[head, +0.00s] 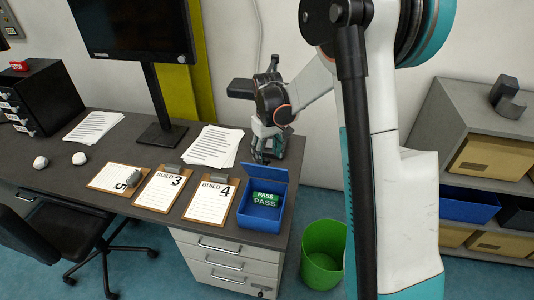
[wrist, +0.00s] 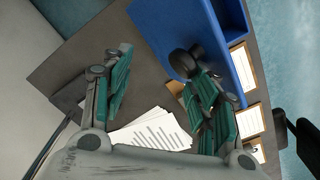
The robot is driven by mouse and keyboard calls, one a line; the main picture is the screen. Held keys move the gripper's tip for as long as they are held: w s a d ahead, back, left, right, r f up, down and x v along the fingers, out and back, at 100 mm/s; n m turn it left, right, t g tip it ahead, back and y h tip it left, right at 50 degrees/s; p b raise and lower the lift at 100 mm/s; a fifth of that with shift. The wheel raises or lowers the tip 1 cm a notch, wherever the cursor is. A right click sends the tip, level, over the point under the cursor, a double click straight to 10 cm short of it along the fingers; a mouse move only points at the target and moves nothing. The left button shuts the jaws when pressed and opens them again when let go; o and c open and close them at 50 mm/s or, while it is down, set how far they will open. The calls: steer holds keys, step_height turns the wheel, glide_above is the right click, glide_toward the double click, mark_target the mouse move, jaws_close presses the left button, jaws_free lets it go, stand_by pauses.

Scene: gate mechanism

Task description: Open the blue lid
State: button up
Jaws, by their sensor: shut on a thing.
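The blue box (head: 260,212) sits at the desk's right end. Its blue lid (head: 267,172) stands raised at the box's back edge, so the inside shows. Two green PASS labels (head: 265,198) show at the box. My gripper (head: 265,150) is just behind the raised lid, by the desk's back right corner. In the wrist view, the blue lid (wrist: 178,25) is close to my gripper (wrist: 155,85), its edge against the right-hand finger. The fingers look apart, with desk and paper seen between them; the grip contact is not clearly visible.
Clipboards (head: 209,203) and loose paper sheets (head: 213,146) lie left of the box. A monitor (head: 135,30) stands on the desk. A green bin (head: 323,250) stands on the floor to the right, and a shelf (head: 480,130) is farther right.

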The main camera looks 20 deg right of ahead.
step_height(320, 180, up, 12)
stand_by(0.4)
stand_by(0.4)
